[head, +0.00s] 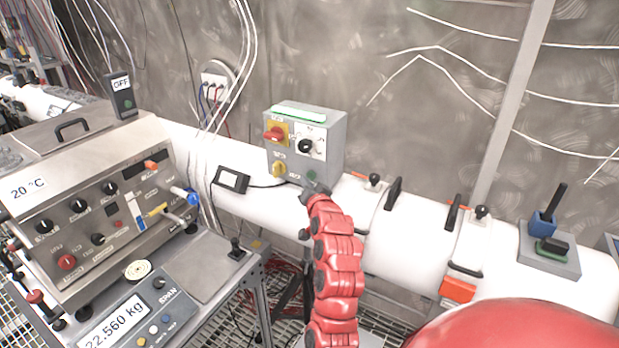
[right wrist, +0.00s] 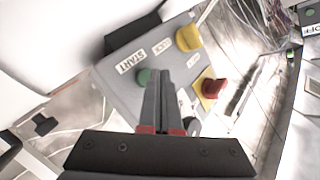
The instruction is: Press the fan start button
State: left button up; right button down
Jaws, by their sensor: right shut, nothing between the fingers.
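The fan control box (head: 335,138) is a grey box mounted on the white pipe in the head view. It carries a green button (head: 311,177), which shows beside a START label in the right wrist view (right wrist: 145,76). A yellow button (head: 279,169), a red knob (head: 275,134) and a black knob (head: 305,146) are also on its face. My right gripper (head: 314,188) is shut and empty, its fingertips (right wrist: 159,73) close beside the green button at the box's lower edge. I cannot tell whether they touch it. My left gripper is not in view.
An instrument console (head: 100,205) with knobs and a scale display (head: 112,322) stand on the left. A small black device (head: 232,180) lies on the pipe left of the box. Clamps with black handles (head: 394,193) sit along the pipe to the right.

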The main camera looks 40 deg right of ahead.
jog(key=shift+s+a+p, duration=0.3)
jog(key=shift+s+a, duration=0.1)
jog(key=shift+a, duration=0.5)
jog(key=shift+s+a+p, duration=0.25)
jog(key=shift+s+a, duration=0.1)
jog(key=shift+a, duration=0.6)
jog(key=shift+s+a+p, duration=0.3)
jog(key=shift+s+a, duration=0.1)
jog(key=shift+a, duration=0.5)
